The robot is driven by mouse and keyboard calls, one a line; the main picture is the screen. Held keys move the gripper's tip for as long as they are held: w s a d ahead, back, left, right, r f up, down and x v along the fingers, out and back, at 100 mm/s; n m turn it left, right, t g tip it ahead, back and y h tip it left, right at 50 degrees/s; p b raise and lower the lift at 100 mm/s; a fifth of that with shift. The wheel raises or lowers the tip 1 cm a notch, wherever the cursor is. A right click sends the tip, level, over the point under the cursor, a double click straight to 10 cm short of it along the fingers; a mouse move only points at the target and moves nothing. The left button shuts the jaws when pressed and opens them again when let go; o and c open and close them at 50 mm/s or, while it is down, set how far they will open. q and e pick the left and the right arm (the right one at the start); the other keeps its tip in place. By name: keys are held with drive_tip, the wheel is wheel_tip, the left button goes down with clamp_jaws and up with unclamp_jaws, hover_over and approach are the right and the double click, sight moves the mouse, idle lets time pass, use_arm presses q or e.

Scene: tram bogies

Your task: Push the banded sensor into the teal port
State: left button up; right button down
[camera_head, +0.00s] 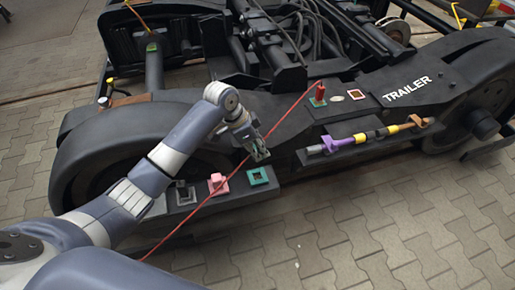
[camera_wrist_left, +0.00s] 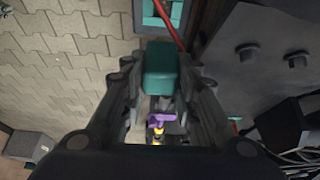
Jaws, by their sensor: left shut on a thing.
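My left gripper (camera_head: 260,155) is above and close to the teal port (camera_head: 258,177), a square teal frame with a dark opening on the side ledge. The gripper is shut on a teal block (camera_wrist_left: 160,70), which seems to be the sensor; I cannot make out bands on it. In the left wrist view the teal port (camera_wrist_left: 164,12) shows at the top edge, apart from the block. The port is partly cut off there. My right gripper is not in view.
A pink plug (camera_head: 217,184) and a grey port (camera_head: 185,193) sit left on the ledge. A red cable (camera_head: 282,122) runs diagonally past the gripper from a red plug (camera_head: 318,94). A purple, yellow and black rod (camera_head: 358,139) lies on a shelf at right.

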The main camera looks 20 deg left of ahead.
use_arm(q)
drive_tip(key=s+a+r+n+t+y, duration=0.1)
drive_tip(key=s+a+r+n+y, duration=0.1)
drive_tip(key=s+r+n, duration=0.9)
wheel_tip(320, 180, up, 6)
drive_tip(key=shift+s+f+t+y, duration=0.15)
drive_tip(key=shift+s+t+y, duration=0.25)
drive_tip(key=shift+s+y, duration=0.7)
drive_tip(key=shift+s, duration=0.2)
